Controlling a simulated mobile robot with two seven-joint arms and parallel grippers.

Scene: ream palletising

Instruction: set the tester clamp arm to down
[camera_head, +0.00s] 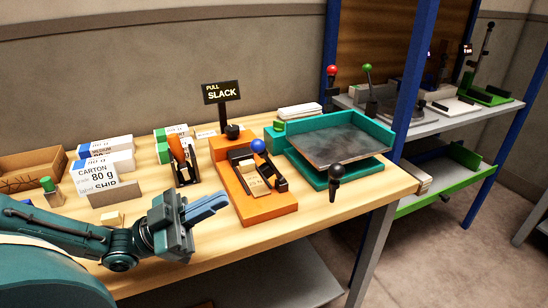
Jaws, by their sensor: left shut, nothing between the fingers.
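An orange device (228,190) stands on the wooden bench, with a black sign (221,93) reading "PULL SLACK" on a post behind it. It looks like the tester. A dark lever with a blue ball knob (258,146) sits on it, knob raised towards the back; I cannot tell for sure that this is the clamp arm. My left gripper (222,201) is shut and empty, its blue fingers pointing right, at the left front of the orange device. I cannot tell whether they touch it. My right gripper is not in view.
A teal tray fixture (297,170) with a dark plate and a black knob (336,170) stands right of the orange device. A dark holder with orange-handled tools (184,160) and cartons (97,176) stand left. A blue post (408,90) rises at the bench's right end.

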